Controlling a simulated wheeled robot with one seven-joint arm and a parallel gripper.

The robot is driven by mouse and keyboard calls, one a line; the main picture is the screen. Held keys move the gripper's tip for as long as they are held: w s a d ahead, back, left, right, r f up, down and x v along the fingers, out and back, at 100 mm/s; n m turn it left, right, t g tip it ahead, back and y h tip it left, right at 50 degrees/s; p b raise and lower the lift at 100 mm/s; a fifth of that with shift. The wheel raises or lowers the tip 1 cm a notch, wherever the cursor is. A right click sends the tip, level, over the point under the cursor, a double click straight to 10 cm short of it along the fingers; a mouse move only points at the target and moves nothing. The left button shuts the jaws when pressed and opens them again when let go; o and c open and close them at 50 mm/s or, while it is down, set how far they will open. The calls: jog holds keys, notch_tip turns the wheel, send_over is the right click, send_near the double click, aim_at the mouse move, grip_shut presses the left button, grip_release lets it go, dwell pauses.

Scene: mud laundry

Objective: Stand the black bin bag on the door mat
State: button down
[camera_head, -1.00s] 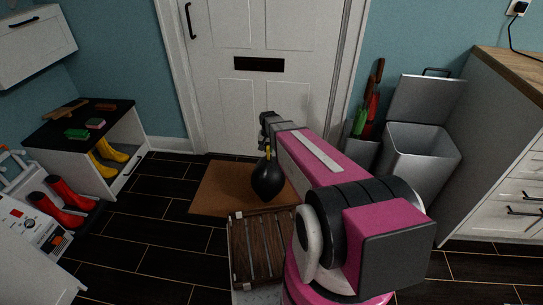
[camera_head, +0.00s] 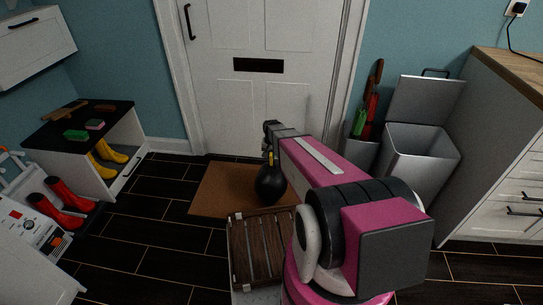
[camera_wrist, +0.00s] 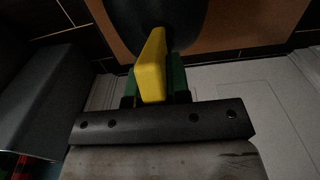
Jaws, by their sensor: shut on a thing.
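The black bin bag (camera_head: 270,188) is a dark rounded bag with a yellow tie at its neck. It is upright over the brown door mat (camera_head: 215,190), in front of the white door. My gripper (camera_head: 270,158) is at the top of the bag, shut on its yellow tie. In the wrist view the yellow tie (camera_wrist: 152,68) sits between the green fingers, with the dark bag (camera_wrist: 135,22) beyond and the mat (camera_wrist: 255,25) beside it. I cannot tell whether the bag's base touches the mat.
A slatted wooden rack (camera_head: 258,248) stands just in front of the mat. An open grey bin (camera_head: 420,150) is at right. A black-topped shoe bench (camera_head: 85,125) with yellow boots and red boots (camera_head: 62,203) are at left. Dark floor is clear between.

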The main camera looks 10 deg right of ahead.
jog(key=shift+f, duration=0.1)
jog(key=c, duration=1.1)
grip_release()
notch_tip(320, 180, up, 12)
jog(key=shift+f, duration=0.1)
jog(key=shift+s+r, duration=0.2)
jog(key=shift+s, duration=0.05)
jog(key=s+r+n, duration=0.1)
jog(key=s+r, duration=0.2)
jog(key=s, duration=0.7)
jog(key=s+r+n, duration=0.2)
jog(key=s+r, duration=0.1)
jog(key=s, duration=0.8)
jog(key=shift+r+n, duration=0.15)
jog(key=shift+n, duration=0.15)
